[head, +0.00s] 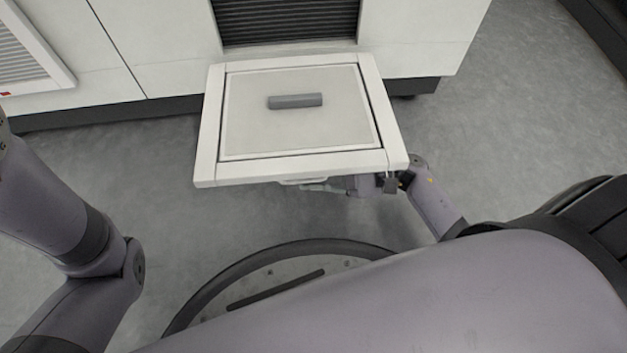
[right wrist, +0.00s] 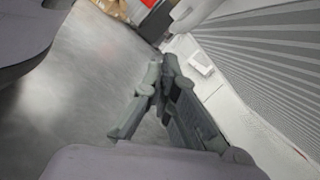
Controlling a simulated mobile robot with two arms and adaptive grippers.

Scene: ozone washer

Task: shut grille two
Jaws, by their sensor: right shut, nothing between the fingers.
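A white-framed grille panel (head: 303,163) stands swung down and out from the cabinet front, roughly level, with a grey bar (head: 295,101) on its upward face. No number is readable on it. Behind it is a dark slatted opening (head: 287,20). My right gripper (head: 392,183) is partly hidden beneath the panel's near right corner. In the right wrist view my right gripper (right wrist: 163,72) is shut and empty, close beside the panel's white frame and its slatted face (right wrist: 275,55). I cannot tell whether it touches. My left gripper is out of view.
Another white-framed slatted grille (head: 22,55) is on the cabinet at the far left. White cabinet doors (head: 165,40) flank the opening. Grey floor (head: 500,130) is clear to the right. A red item (right wrist: 150,3) shows at the top of the wrist view.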

